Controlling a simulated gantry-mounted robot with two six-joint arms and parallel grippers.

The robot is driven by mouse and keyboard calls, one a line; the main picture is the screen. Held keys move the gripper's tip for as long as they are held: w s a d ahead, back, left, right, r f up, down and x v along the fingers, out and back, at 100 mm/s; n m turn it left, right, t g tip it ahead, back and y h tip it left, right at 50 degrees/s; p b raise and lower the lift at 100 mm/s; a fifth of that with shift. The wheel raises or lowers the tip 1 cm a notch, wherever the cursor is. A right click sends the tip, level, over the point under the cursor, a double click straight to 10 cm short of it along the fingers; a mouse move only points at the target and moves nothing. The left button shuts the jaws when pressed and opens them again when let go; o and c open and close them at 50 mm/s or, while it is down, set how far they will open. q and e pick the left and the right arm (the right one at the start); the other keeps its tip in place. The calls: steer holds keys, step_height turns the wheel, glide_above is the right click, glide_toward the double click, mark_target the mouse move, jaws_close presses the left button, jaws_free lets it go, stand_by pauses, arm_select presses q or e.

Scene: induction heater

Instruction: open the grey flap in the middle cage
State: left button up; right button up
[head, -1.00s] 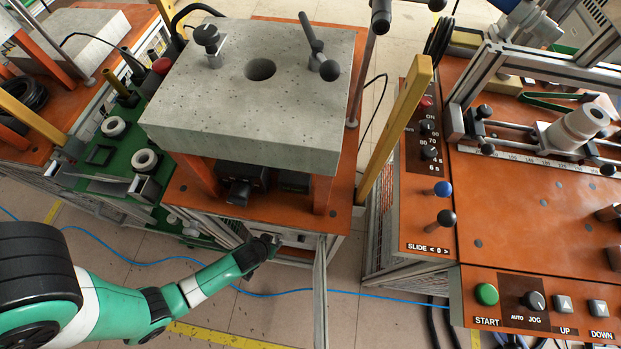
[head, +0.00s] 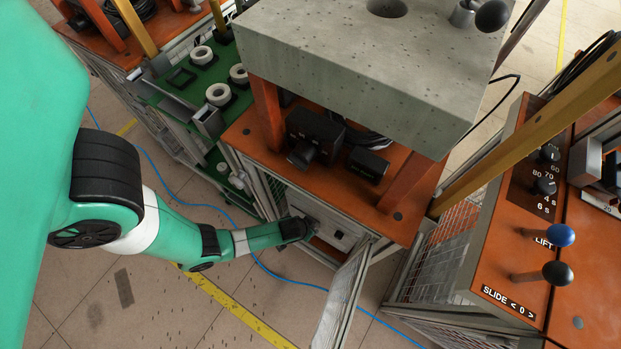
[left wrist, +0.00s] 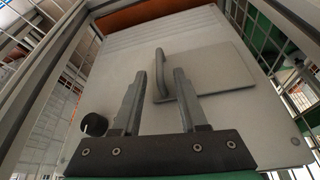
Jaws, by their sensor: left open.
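The middle cage (head: 270,190) stands under the concrete block, with its mesh door (head: 342,295) swung out toward me. A light grey box (head: 335,235) is inside. In the left wrist view, the grey flap (left wrist: 225,75) is a flat rectangular plate with a bar handle (left wrist: 160,80), lying against the box's pale front (left wrist: 110,65). My left gripper (left wrist: 166,72) is open; the handle appears between its two fingers, with no clear grip on it. In the head view, my left gripper (head: 303,228) reaches into the cage opening, its fingers mostly hidden. My right gripper is not in view.
A black knob (left wrist: 94,124) sits on the box front left of the gripper. Cage posts and mesh frame both sides. The concrete block (head: 370,75) is overhead, and a control console (head: 510,250) with levers stands to the right. A blue cable (head: 180,195) crosses the floor.

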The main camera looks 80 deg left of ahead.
arm_select(q)
steer(key=shift+c, duration=0.2)
jaws_close()
stand_by(1.2)
